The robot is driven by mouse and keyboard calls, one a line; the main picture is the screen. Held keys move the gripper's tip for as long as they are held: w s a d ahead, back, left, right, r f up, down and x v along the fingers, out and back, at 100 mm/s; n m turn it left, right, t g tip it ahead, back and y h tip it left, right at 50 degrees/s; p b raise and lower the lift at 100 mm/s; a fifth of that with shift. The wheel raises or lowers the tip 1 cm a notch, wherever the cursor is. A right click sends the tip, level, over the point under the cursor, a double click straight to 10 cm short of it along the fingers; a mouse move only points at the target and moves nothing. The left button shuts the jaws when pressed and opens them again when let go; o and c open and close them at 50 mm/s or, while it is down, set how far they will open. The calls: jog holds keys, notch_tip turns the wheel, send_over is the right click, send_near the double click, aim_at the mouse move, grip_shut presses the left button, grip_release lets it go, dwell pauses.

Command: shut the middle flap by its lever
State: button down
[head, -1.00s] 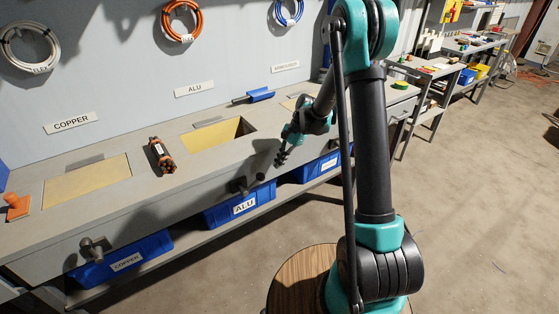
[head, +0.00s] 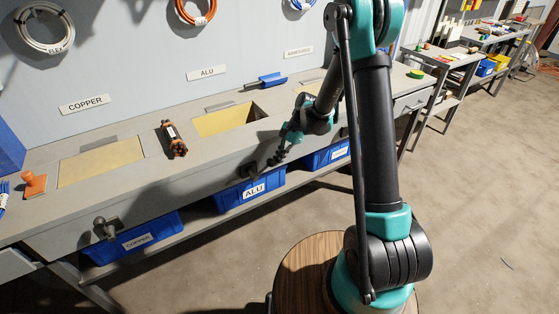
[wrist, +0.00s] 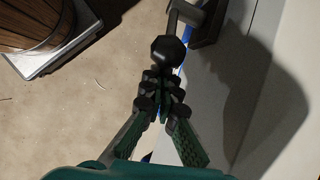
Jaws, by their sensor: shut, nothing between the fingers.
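The middle flap (head: 222,122), under the ALU label, is a yellow panel in the bench top. It looks sunk or tilted, with a dark gap at its right side, so it stands open. Its lever (head: 247,171) sticks out of the bench front above the ALU bin. In the wrist view the lever's round black knob (wrist: 168,51) is just ahead of my fingertips. My gripper (head: 277,158) is close to the lever on its right in the head view. Its fingers (wrist: 163,88) are shut and empty. Whether they touch the knob I cannot tell.
The copper flap (head: 101,163) lies flat at the left, with its own lever (head: 106,228). An orange stamp-like tool (head: 34,184) stands far left. Blue bins, including the ALU bin (head: 250,190), sit below the bench.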

jog(key=shift+r, duration=0.1)
jog(key=shift+s+a+r, duration=0.1)
jog(key=shift+r, duration=0.15)
jog(key=shift+h, duration=0.3)
jog(key=s+a+r+t+h, duration=0.1)
jog(key=h, duration=0.1)
jog(key=s+a+r+t+h, duration=0.1)
jog(key=a+r+h, duration=0.1)
jog(key=s+a+r+t+h, duration=0.1)
jog(key=r+t, duration=0.1)
jog(key=shift+a+r+h, duration=0.1)
jog(key=shift+a+h, duration=0.1)
jog(key=shift+h, duration=0.2)
jog(key=shift+s+a+r+t+h, duration=0.3)
jog(key=shift+a+t+h, duration=0.2)
jog(key=shift+t+h, duration=0.1)
jog(key=shift+s+a+r, duration=0.15)
jog(key=shift+s+a, duration=0.2)
jog(key=shift+a, duration=0.15)
jog(key=shift+s+a+r, duration=0.15)
jog(key=shift+s+a, duration=0.15)
jog(key=shift+a, duration=0.15)
jog(key=shift+s+a, duration=0.1)
jog(key=shift+a, duration=0.1)
